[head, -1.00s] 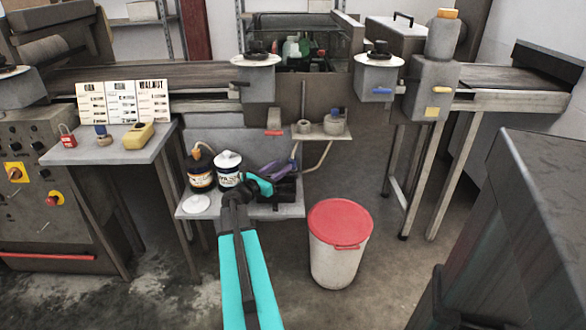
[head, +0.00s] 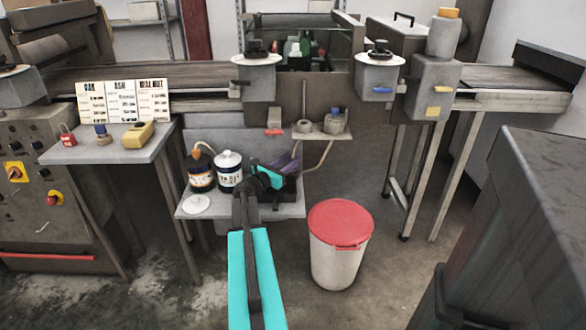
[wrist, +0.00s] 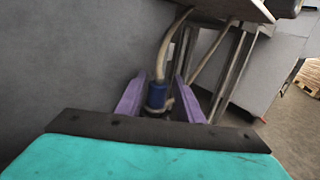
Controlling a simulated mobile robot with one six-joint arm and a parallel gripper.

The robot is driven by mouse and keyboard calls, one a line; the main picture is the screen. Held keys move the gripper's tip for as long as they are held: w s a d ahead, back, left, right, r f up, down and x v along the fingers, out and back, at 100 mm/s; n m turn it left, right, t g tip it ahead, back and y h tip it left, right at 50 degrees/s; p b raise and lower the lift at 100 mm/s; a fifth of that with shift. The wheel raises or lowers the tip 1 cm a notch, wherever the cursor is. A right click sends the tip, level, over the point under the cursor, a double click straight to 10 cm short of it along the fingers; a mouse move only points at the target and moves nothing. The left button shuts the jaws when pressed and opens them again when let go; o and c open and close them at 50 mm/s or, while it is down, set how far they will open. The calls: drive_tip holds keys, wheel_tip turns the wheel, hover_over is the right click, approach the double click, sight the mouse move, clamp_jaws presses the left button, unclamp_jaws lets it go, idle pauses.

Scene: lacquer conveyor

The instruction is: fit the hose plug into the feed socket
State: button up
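The blue hose plug (wrist: 157,95) with a pale hose (wrist: 168,45) rising from it shows in the wrist view. It sits between the two purple fingers of my gripper (wrist: 161,82); gaps show on both sides, so my gripper looks open around it. In the head view my gripper (head: 290,165) is over the right part of the low shelf, and my wrist hides the plug. The hose (head: 326,155) curves down there from the upper ledge. I cannot tell for sure which part is the feed socket; a grey fitting with a blue top (head: 335,121) stands on the ledge.
The low shelf (head: 270,212) carries two lacquer cans (head: 229,170) and a white disc (head: 198,205). A red-lidded bin (head: 340,225) stands on the floor to the right. A side table (head: 100,150) is at left. A large dark cabinet (head: 520,220) fills the right foreground.

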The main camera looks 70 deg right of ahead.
idle(0.4)
clamp_jaws()
wheel_tip(320, 180, up, 7)
drive_tip(key=p, duration=0.2)
drive_tip(key=s+a+p, duration=0.2)
drive_tip(key=s+a, duration=0.3)
drive_tip(key=a, duration=0.8)
drive_tip(key=shift+s+a+p, duration=0.15)
drive_tip(key=shift+a+p, duration=0.15)
drive_tip(key=shift+p, duration=0.05)
drive_tip(key=p, duration=0.3)
drive_tip(key=shift+s+a+r, duration=0.1)
drive_tip(key=shift+a+r, duration=0.1)
drive_tip(key=shift+a, duration=0.1)
